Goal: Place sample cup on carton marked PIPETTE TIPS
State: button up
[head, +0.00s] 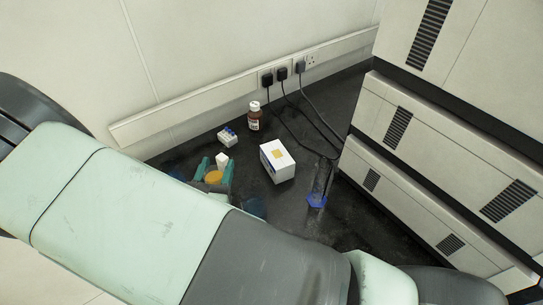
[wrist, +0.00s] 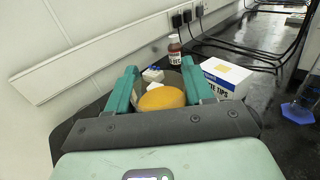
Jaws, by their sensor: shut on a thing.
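The sample cup, with an orange-yellow lid (head: 214,177), is between the teal fingers of my gripper (head: 216,170). In the wrist view, the lid (wrist: 162,98) sits between both fingers (wrist: 165,85), which are shut on the cup. Its lower body is largely hidden, and I cannot tell how high it is above the counter. The white carton (head: 278,165) stands to the right of my gripper, apart from it, with a tan patch on top.
A small vial rack (head: 228,138) and a brown bottle (head: 254,116) stand behind. A clear cylinder with a blue base (head: 317,199) stands right of the carton, near stacked grey units (head: 420,190). Black cables (head: 305,130) run behind the carton. A white object (head: 222,159) shows by the fingers.

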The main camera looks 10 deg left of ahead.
jog(key=w+d+r+m+g+h, duration=0.2)
jog(key=w+d+r+m+h, duration=0.15)
jog(key=w+d+h, duration=0.35)
jog(key=w+d+r+m+g+h, duration=0.25)
jog(key=w+d+m+h, duration=0.3)
jog(key=w, duration=0.35)
jog(key=shift+g+h, duration=0.35)
jog(key=f, duration=0.2)
jog(key=d+f, duration=0.1)
jog(key=f, duration=0.1)
jog(key=w+f, duration=0.1)
jog(key=f, duration=0.1)
jog(key=shift+d+f, duration=0.1)
jog(key=shift+d, duration=0.05)
send_over(282, 151)
jog(key=shift+f, duration=2.2)
jog(key=shift+f, duration=0.15)
jog(key=o, duration=1)
jog(key=shift+o, duration=0.2)
